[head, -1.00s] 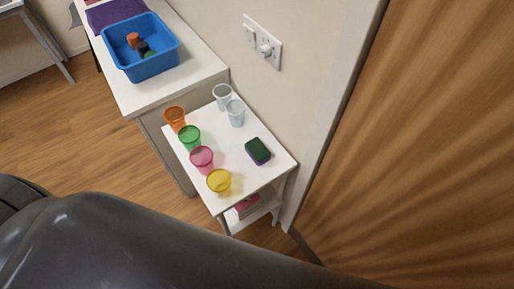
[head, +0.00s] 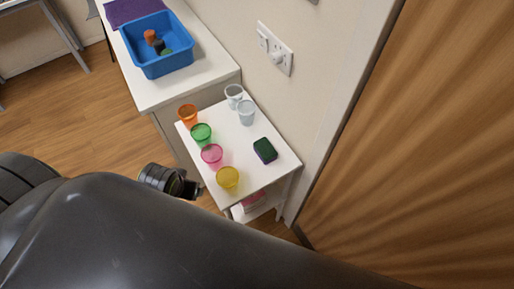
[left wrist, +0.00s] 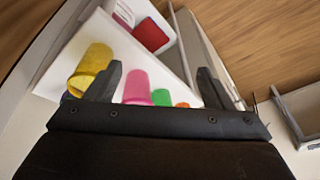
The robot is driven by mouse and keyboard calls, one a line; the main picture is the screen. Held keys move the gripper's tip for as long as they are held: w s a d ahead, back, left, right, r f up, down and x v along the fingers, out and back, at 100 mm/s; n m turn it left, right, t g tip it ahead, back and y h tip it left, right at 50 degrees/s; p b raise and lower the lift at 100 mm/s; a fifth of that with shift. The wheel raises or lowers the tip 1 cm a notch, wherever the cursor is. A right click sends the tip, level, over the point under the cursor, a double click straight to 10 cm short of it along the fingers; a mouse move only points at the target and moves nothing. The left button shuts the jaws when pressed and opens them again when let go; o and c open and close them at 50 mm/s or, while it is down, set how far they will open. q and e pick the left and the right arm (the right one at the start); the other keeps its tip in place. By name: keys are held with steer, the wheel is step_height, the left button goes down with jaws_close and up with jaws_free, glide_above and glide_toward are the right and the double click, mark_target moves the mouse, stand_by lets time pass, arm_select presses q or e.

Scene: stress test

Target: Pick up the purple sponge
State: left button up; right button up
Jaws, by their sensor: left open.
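The sponge (head: 265,150) has a dark green top and a purple lower edge. In the head view it lies flat on the right part of a small white table (head: 245,178), apart from the cups. My left gripper (head: 194,190) is beside the table's left edge in the head view, left of the yellow cup and well away from the sponge. In the left wrist view the gripper's two fingers (left wrist: 158,86) are spread with nothing held between them. My right gripper is not in view.
An orange cup (head: 188,115), a green cup (head: 201,134), a pink cup (head: 212,155) and a yellow cup (head: 228,178) line the table's left side. Two clear cups (head: 246,113) stand at the back. A blue bin (head: 160,66) sits on the cabinet behind. A wall and wooden door bound the right.

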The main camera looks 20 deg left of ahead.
arm_select(q)
steer(key=w+d+r+n+g+h, duration=0.1)
steer(key=w+d+r+n, duration=0.15)
steer(key=w+d, duration=0.4)
steer(key=w+d+r+n+g, duration=0.1)
steer(key=w+d+r+n, duration=0.15)
steer(key=w, duration=0.75)
steer(key=w+d+r+n+g+h, duration=0.15)
steer(key=w+d+n, duration=0.3)
steer(key=w, duration=0.45)
steer(key=b, duration=0.4)
glide_above(264, 147)
step_height(264, 147, down, 5)
steer(key=shift+m+y, duration=0.35)
steer(key=shift+y, duration=0.1)
steer(key=f, duration=0.3)
steer(key=f+p, duration=0.1)
steer(key=f, duration=0.1)
steer(key=shift+s+a+f, duration=0.15)
steer(key=shift+s+f, duration=0.15)
steer(key=shift+w+f+p, duration=0.2)
steer(key=shift+f+p, duration=0.05)
steer(key=shift+f, duration=1.4)
steer(key=shift+w+f+p, duration=0.15)
steer(key=shift+f+p, duration=0.05)
steer(key=shift+f, duration=1.45)
steer(key=shift+c, duration=0.3)
steer(key=c, duration=1)
steer(key=shift+d, duration=0.2)
